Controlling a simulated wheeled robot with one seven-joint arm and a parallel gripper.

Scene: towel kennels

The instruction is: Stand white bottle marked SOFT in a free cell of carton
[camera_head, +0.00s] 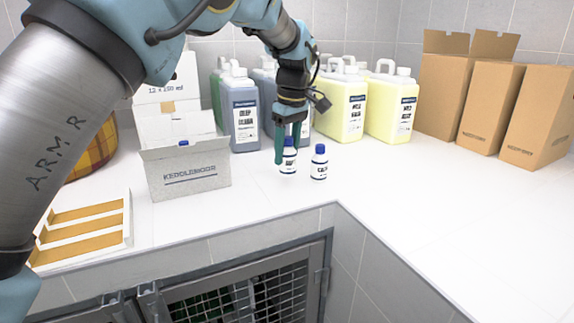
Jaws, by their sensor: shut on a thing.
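My gripper (287,148) points down and is shut on a white bottle with a blue cap (288,167). That bottle is upright, at or very near the counter; I cannot tell whether it touches. Its label is partly hidden and too small to read surely as SOFT. A second white blue-capped bottle (319,164) stands just right of it, apart; its dark lettering is unclear. The pale grey carton marked KEDDLEMOOR (189,180) stands open to the left of my gripper. A blue cap (183,143) shows at its top; its cells are hidden from this angle.
Large blue-grey jugs (240,112) and yellow jugs (391,107) stand behind the bottles. Tall brown boxes (443,95) are at the right back. A white tray with orange strips (126,241) lies front left. A white box (166,92) stands behind the carton. The right counter (450,210) is clear.

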